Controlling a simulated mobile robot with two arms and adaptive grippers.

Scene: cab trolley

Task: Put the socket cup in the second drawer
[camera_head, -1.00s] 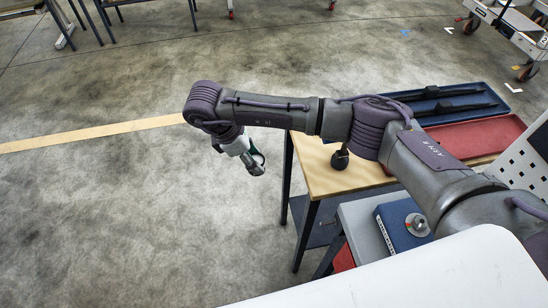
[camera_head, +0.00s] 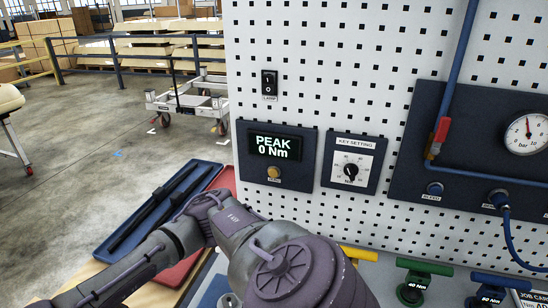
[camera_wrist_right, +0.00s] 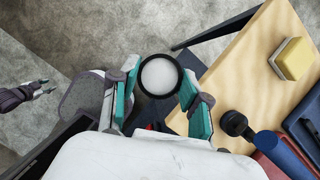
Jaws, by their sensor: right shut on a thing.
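My right gripper (camera_wrist_right: 158,92) is shut on the socket cup (camera_wrist_right: 158,76) in the right wrist view. The cup appears as a dark round rim with a pale inside, between the two teal fingers and off to the left of the wooden table. In the head view my right arm crosses the bottom, and its gripper and the cup are out of the picture. My left gripper (camera_wrist_right: 44,88) shows small at the left edge of the right wrist view, empty, with its fingers apart. No drawer can be made out in any view.
A wooden table (camera_wrist_right: 246,88) holds a yellow-topped block (camera_wrist_right: 292,59), a dark round-headed tool (camera_wrist_right: 234,123) and a blue tray (camera_head: 125,240). A pegboard (camera_head: 315,95) with a torque display (camera_head: 274,146) and a gauge (camera_head: 526,133) stands at the right.

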